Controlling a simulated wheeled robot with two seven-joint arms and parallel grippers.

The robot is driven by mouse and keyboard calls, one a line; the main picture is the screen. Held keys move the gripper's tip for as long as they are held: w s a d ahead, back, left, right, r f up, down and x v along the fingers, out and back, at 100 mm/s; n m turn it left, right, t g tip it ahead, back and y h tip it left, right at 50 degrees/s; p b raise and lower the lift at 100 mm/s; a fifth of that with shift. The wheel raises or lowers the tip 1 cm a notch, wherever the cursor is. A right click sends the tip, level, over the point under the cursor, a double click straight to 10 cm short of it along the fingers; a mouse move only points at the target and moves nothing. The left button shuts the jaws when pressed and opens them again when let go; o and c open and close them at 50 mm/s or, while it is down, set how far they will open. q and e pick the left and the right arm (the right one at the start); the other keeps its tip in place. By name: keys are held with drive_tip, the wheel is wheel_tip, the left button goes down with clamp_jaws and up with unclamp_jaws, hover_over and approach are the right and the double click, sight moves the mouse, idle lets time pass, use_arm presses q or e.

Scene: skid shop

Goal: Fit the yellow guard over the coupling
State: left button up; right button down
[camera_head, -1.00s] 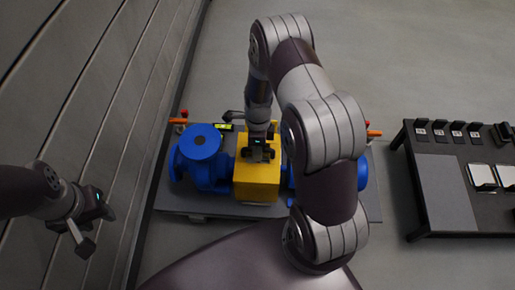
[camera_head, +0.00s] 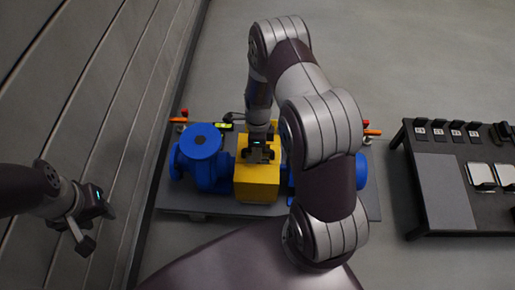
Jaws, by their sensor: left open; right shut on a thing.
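The yellow guard (camera_head: 257,184) is a box shape in the middle of the skid, between the blue pump (camera_head: 203,160) on the left and the blue motor (camera_head: 361,172) on the right, which my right arm largely covers. My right gripper (camera_head: 257,154) is shut on the top of the guard from above. The coupling is hidden, and I cannot tell whether the guard is fully seated. My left gripper (camera_head: 94,225) is open and empty, off the skid to the left, near the wall.
The grey skid base (camera_head: 225,207) carries the pump and motor. Orange-handled valves (camera_head: 179,120) stand at its back corners. A dark table (camera_head: 442,190) with black holders (camera_head: 455,132) and pale trays (camera_head: 482,176) stands at the right. A panelled wall (camera_head: 75,110) borders the left.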

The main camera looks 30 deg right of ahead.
drive_tip(key=shift+f, duration=0.1)
drive_tip(key=shift+c, duration=2.3)
unclamp_jaws()
wheel_tip(320, 180, up, 8)
drive_tip(key=p, duration=0.8)
drive_tip(key=shift+p, duration=0.4)
